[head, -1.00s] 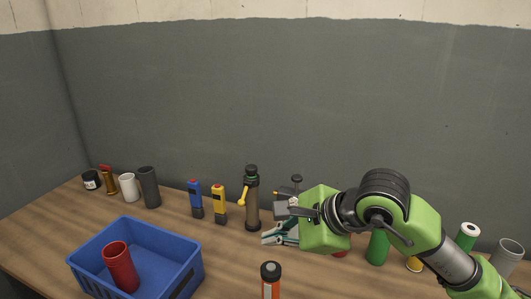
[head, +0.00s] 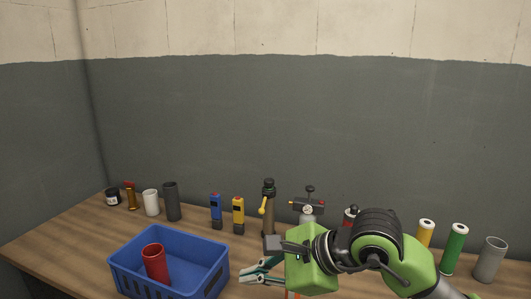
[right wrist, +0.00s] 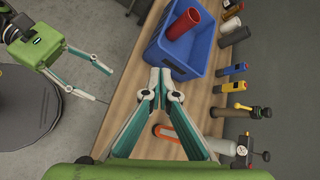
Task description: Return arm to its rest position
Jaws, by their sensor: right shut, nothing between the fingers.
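My right arm reaches in from the lower right of the head view. Its green gripper (head: 245,276) points left, over the bench's front part, right of the blue crate. In the right wrist view the right gripper's teal fingers (right wrist: 165,80) meet at the tips, with nothing between them. They show beside the crate's near corner; I cannot tell their exact height. My left gripper (right wrist: 104,85) shows at the upper left of the right wrist view, its two fingers apart and empty, off the bench over the floor.
A red cup (head: 155,264) stands in the blue crate (head: 218,281). An orange cylinder (right wrist: 175,136) is near my right fingers. Along the wall stand a blue tool (head: 216,207), a yellow tool (head: 238,212), a brown cylinder with a yellow handle (head: 268,220) and a green cylinder (head: 454,252).

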